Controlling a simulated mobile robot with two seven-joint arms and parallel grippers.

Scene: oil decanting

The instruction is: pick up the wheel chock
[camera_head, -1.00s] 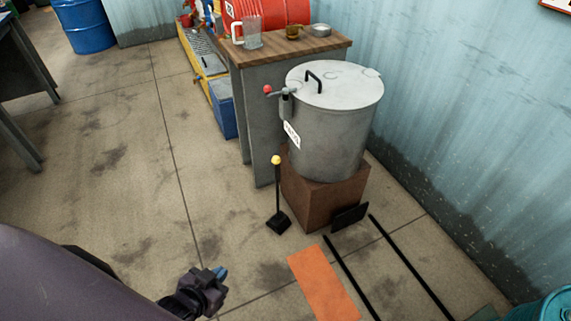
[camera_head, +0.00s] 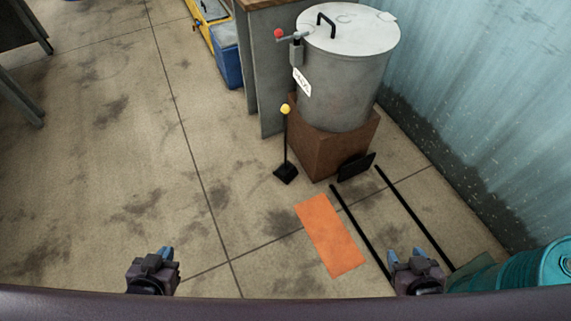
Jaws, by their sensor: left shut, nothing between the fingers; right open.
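What looks like the wheel chock (camera_head: 286,174) is a small black block on the floor, with a thin upright black rod topped by a yellow ball (camera_head: 285,109). It stands just left of the brown block under the grey drum. My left gripper (camera_head: 168,252) is shut and empty at the lower left, well apart from the chock. My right gripper (camera_head: 406,254) is open and empty at the lower right, over the black floor rails and also apart from the chock.
A lidded grey drum (camera_head: 342,80) with a red-knobbed tap stands on a brown block (camera_head: 325,152). A black plate (camera_head: 356,167) is at the rails' (camera_head: 412,216) far end. An orange mat (camera_head: 330,235) lies nearby. A teal barrel (camera_head: 515,268) is at right. Floor at left is clear.

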